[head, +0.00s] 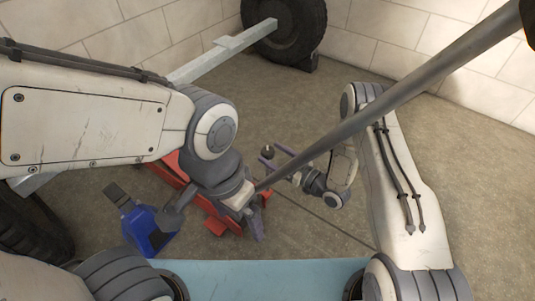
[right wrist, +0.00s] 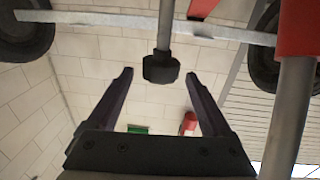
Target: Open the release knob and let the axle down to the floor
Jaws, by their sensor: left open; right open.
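The release knob (right wrist: 161,69) is black on a grey rod. In the right wrist view it stands between the fingertips of my open right gripper (right wrist: 160,74), with gaps on both sides. In the head view the knob (head: 268,151) shows small beside the right gripper (head: 273,157). The red floor jack (head: 214,226) is partly hidden by my left arm. My left gripper (head: 256,213) is open near the jack and the lower end of its long grey handle (head: 390,103); its grasp area is mostly hidden. The pale grey axle (head: 225,48) also crosses the right wrist view (right wrist: 100,17).
A blue stand (head: 150,232) is on the floor left of the jack. The long handle slants up between my arms. Floor at the right is clear.

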